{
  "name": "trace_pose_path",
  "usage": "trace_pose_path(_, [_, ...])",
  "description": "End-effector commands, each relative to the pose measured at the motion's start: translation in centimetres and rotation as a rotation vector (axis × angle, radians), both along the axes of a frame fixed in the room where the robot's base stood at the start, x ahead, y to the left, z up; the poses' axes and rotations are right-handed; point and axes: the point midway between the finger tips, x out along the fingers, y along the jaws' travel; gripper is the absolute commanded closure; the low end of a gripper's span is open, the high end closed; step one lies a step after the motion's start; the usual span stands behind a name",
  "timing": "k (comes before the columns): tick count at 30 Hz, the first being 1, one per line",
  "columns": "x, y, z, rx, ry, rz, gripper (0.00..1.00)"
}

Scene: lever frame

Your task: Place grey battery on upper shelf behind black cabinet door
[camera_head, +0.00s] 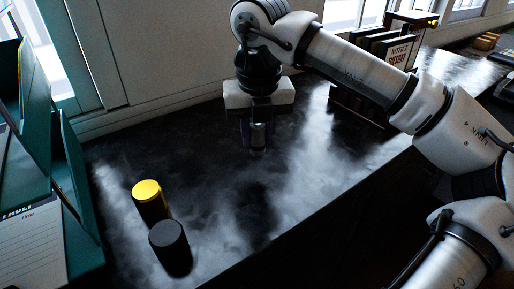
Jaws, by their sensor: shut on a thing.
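My gripper (258,128) points down over the dark counter at the middle of the view. It is shut on a small grey cylinder, the grey battery (258,138), which hangs upright between the fingers close to the counter. I cannot tell whether the battery touches the counter. The fingers and the shadow hide part of it. No black cabinet door or upper shelf can be made out in this view.
A black cylinder with a yellow top (149,199) and a plain black cylinder (170,247) stand at the front left. Teal holders (75,185) are at the left edge. Books or binders (392,48) stand at the back right. The counter (225,190) between is clear.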

Motion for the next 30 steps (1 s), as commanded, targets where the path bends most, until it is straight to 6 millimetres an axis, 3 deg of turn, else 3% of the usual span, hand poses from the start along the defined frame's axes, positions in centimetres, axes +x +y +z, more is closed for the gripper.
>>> trace_pose_path(7, [0.0,0.0,-1.9,0.001,0.001,-0.001,0.96])
trace_pose_path(14, [0.0,0.0,-5.0,0.001,0.001,0.0,0.96])
trace_pose_path(26, [0.0,0.0,-5.6,0.0,-0.001,-0.001,0.96])
trace_pose_path(27, [0.0,0.0,-5.5,0.0,-0.001,-0.001,0.68])
trace_pose_path(30, [0.0,0.0,-5.4,0.0,-0.001,-0.001,0.55])
